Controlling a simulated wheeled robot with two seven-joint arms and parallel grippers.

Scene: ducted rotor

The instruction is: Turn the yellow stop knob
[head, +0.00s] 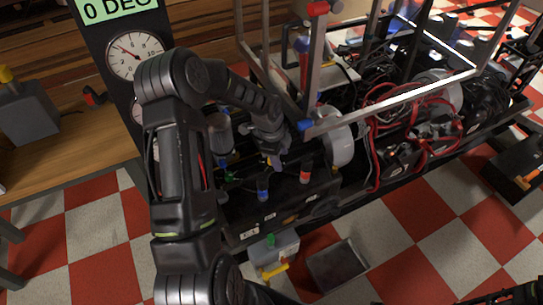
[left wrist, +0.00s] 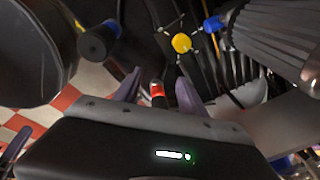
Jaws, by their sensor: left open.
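In the left wrist view, a round yellow knob (left wrist: 181,43) sits beyond my fingertips, among dark rods and hoses. My left gripper (left wrist: 158,92) is open, its two purple-grey fingers apart. A dark piece with a red band (left wrist: 158,90) shows between the fingers; I cannot tell whether they touch it. In the head view my left gripper (head: 275,160) is over the black panel at the front of the rig, and the arm hides part of that area. I cannot make out the same yellow knob beside the gripper there.
A blue-capped fitting (head: 263,188) and a red-capped one (head: 305,174) stand on the panel. A metal frame (head: 318,60) rises close by. A grey box with a yellow handle (head: 273,270) is below. A grey box (head: 28,112) with a yellow top stands on the left bench.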

